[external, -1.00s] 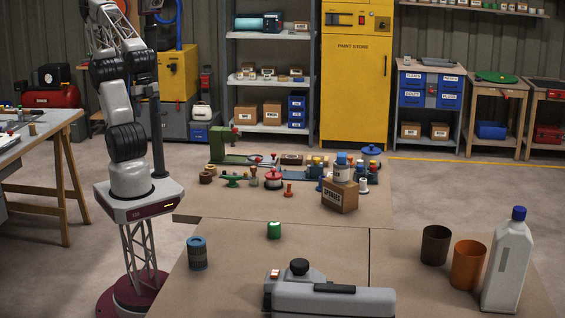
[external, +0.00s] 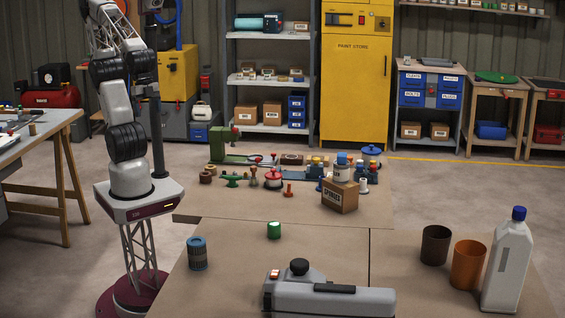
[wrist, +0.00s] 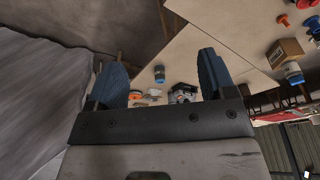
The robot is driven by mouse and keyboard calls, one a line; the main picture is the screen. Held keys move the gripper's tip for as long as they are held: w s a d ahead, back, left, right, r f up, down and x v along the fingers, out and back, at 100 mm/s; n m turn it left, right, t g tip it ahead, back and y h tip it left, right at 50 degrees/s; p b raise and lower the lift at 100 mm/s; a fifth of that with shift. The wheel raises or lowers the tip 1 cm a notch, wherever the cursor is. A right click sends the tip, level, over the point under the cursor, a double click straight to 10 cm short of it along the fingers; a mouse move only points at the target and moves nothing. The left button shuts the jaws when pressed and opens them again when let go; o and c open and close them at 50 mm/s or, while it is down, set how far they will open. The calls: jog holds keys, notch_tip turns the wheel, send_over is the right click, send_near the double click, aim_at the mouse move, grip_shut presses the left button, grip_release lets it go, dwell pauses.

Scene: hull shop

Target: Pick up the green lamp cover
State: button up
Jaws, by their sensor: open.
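A small green cylinder with a pale top, which looks like the green lamp cover (external: 274,229), stands on the near brown table in the external view. I cannot make it out with certainty in the wrist view. My gripper (wrist: 160,60) is open and empty in the wrist view, its two blue fingers wide apart. In the external view my arm rises past the top edge, so the gripper is out of that picture, far from the green piece.
A blue-grey can (external: 197,253) stands left of the green piece, and a grey machine (external: 335,298) lies in front. Brown cup (external: 435,245), orange cup (external: 468,264) and white bottle (external: 507,262) stand to the right. Behind, a carton (external: 340,196) sits among several small parts.

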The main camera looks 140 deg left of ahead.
jog(key=w+a+f+m+y, duration=0.3)
jog(key=w+a+m, duration=0.1)
jog(key=w, duration=0.5)
jog(key=w+a+f+m+y, duration=0.3)
jog(key=w+a+f+m, duration=0.15)
jog(key=w, duration=0.45)
jog(key=w+a+f+m+y, duration=0.3)
jog(key=w+a+y, duration=0.15)
jog(key=w, duration=0.45)
jog(key=m+t, duration=0.5)
jog(key=m, duration=0.8)
send_near(274, 228)
jog(key=shift+y, duration=0.35)
jog(key=a+f, duration=0.2)
jog(key=f, duration=0.1)
jog(key=shift+s+a, duration=0.35)
jog(key=shift+x, duration=1.3)
jog(key=shift+w+a, duration=0.1)
jog(key=shift+x, duration=2.45)
